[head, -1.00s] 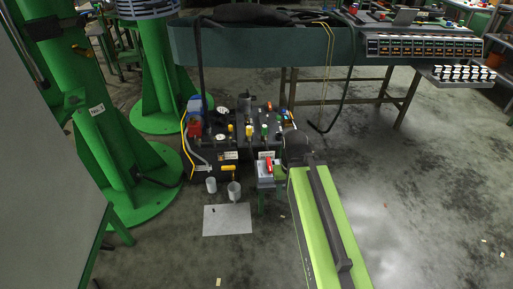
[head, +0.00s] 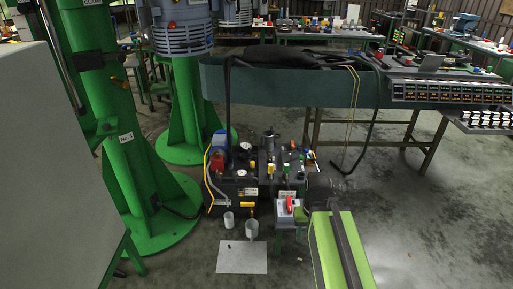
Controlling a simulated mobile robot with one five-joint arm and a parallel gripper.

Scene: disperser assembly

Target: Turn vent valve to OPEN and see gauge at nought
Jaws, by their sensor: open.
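The black hydraulic unit (head: 262,187) stands on the floor by the green column's foot. A round white-faced gauge (head: 243,146) sits on its top left, and another small dial (head: 241,173) shows on its front. Their needles are too small to read. A yellow handle (head: 247,206) sticks out low at the front, and a yellow knob (head: 252,165) and a green knob (head: 286,169) stand on top. I cannot tell which is the vent valve or its position. My lime-green arm reaches in from the bottom right, right of the unit. My gripper's fingers do not show.
A grey box with a red switch (head: 289,204) stands right of the unit's front. Two cups, one (head: 252,228) near a white sheet (head: 243,257), are in front. The green column (head: 139,170) blocks the left. Open floor (head: 440,230) lies right.

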